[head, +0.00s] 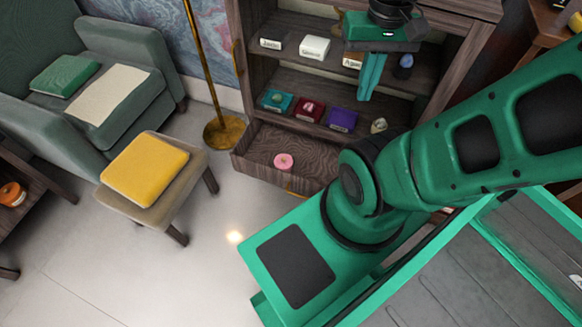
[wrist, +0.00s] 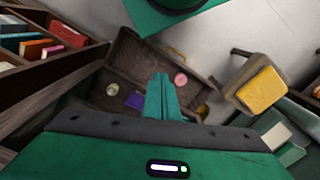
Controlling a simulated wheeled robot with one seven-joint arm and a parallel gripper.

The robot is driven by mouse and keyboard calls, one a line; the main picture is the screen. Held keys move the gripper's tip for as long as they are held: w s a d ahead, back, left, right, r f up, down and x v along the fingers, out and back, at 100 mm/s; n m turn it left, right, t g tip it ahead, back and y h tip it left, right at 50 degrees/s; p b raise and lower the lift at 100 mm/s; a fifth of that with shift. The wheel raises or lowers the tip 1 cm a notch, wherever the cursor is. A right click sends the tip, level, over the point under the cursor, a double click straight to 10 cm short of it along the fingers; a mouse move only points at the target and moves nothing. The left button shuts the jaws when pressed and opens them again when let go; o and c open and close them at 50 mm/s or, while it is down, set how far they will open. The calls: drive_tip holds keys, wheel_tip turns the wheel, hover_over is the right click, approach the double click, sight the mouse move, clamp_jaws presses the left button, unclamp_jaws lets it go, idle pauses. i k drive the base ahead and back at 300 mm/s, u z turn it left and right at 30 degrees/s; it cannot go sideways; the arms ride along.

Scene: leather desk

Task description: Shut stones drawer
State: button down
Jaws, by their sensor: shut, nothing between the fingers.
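The stones drawer (head: 258,148) is a dark wood drawer pulled out at the bottom of the wooden cabinet, with its patterned inside showing. A pink round thing (head: 283,161) lies in it. A small gold bit shows at its front lower edge, perhaps a handle. The drawer also shows in the wrist view (wrist: 135,50). My gripper (head: 365,98) is shut and empty, fingers pointing down, in front of the cabinet shelves and above and right of the drawer in the head view. In the wrist view its fingers (wrist: 162,78) overlap the drawer. My arm hides the drawer's right end.
The shelves hold small labelled boxes, including a purple box (head: 342,120) and a teal box (head: 277,101). A footstool with a yellow cushion (head: 146,168) stands left of the drawer. A brass lamp base (head: 224,132) is close to the cabinet's left side. The floor in front is clear.

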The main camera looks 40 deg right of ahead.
sight(315, 158)
drive_tip(key=u, duration=0.45)
drive_tip(key=k, duration=1.35)
drive_tip(key=z, duration=0.45)
drive_tip(key=i, duration=1)
